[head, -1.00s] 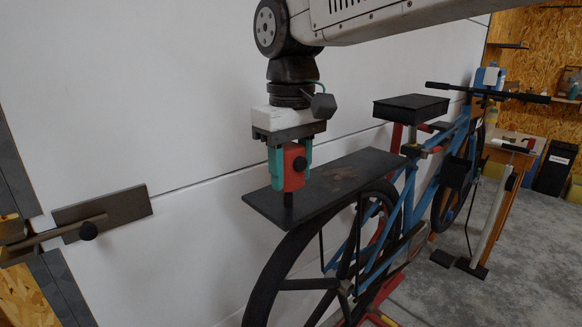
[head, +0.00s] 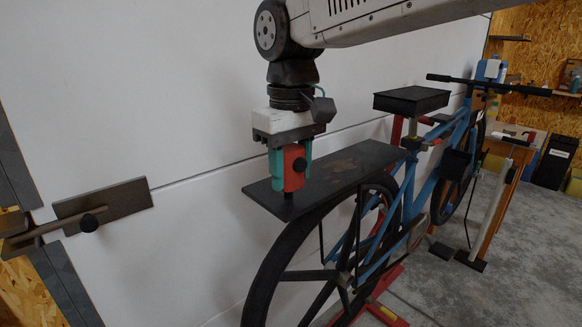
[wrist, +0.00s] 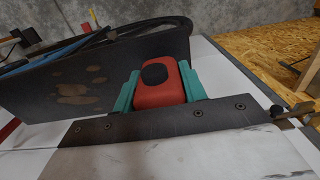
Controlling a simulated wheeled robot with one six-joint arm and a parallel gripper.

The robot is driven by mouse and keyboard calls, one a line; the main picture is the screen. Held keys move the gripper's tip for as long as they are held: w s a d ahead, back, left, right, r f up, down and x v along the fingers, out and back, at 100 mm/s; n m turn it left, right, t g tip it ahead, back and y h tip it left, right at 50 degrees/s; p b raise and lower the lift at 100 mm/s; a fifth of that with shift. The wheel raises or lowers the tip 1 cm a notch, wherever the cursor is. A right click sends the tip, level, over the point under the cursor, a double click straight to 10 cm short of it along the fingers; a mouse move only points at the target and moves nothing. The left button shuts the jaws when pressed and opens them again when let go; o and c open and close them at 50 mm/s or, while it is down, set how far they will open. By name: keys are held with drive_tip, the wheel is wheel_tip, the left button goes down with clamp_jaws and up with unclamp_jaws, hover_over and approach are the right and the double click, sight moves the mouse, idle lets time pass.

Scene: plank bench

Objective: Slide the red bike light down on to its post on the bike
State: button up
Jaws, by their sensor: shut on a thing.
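The red bike light (head: 292,168) is held upright between the green fingers of my gripper (head: 290,170). In the wrist view the light (wrist: 159,88) shows a round black button, with my gripper's fingers (wrist: 160,92) shut on its two sides. The bike (head: 408,203) is blue, with a flat dark rear rack (head: 345,165). The light is at the rear end of the rack. A short dark post (head: 288,195) shows just under the light; how far the light sits on it cannot be told.
A black box-like seat (head: 411,100) stands beyond the rack. A red stand (head: 385,312) is under the bike.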

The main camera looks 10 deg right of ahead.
drive_tip(key=shift+f, duration=0.3)
idle(0.5)
drive_tip(key=shift+f, duration=0.6)
drive_tip(key=shift+f, duration=0.1)
drive_tip(key=o, duration=1.1)
wheel_tip(320, 180, up, 8)
drive_tip(key=shift+f, duration=0.1)
